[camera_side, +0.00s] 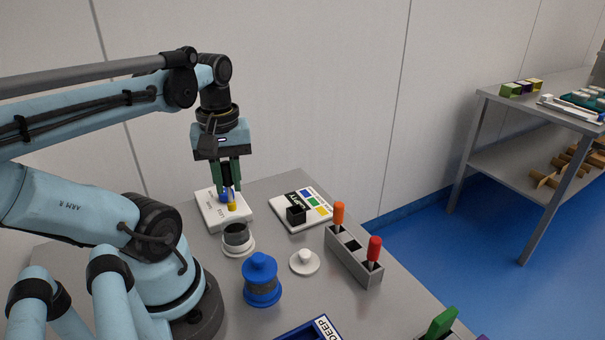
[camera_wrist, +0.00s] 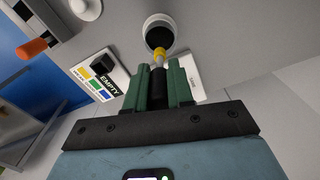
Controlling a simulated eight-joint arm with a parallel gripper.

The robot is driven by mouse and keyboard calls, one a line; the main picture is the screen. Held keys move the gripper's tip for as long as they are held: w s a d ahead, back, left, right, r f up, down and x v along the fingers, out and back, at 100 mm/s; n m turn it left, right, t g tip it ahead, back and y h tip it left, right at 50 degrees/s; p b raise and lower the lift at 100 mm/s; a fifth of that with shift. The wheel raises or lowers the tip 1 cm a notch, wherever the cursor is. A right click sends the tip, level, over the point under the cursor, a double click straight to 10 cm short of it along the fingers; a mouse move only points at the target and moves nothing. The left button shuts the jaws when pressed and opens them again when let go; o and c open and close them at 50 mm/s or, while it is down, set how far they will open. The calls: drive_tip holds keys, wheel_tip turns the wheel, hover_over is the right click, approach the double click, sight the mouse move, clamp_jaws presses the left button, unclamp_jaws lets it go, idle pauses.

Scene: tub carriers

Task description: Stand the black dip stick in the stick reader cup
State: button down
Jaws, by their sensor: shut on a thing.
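The black dip stick (camera_wrist: 158,72) is between the green fingers of my gripper (camera_wrist: 158,85), which is shut on it. Its yellow end (camera_side: 231,202) points down in the side view and also shows in the wrist view (camera_wrist: 159,54). My gripper (camera_side: 229,185) is above a white box with print (camera_side: 212,216), apparently the stick reader. A blue part (camera_side: 224,196), possibly the reader cup, shows behind the stick. I cannot tell whether the stick is inside it or beside it. In the wrist view, only part of the white box (camera_wrist: 191,78) shows, behind the fingers.
A blue lidded tub (camera_side: 262,281), a white knobbed lid (camera_side: 305,262) and a grey rack (camera_side: 352,258) with orange and red handles are nearby. A marked card (camera_side: 315,204) carries a black block (camera_side: 296,216).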

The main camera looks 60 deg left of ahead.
drive_tip(key=shift+r, duration=0.3)
drive_tip(key=shift+w, duration=0.1)
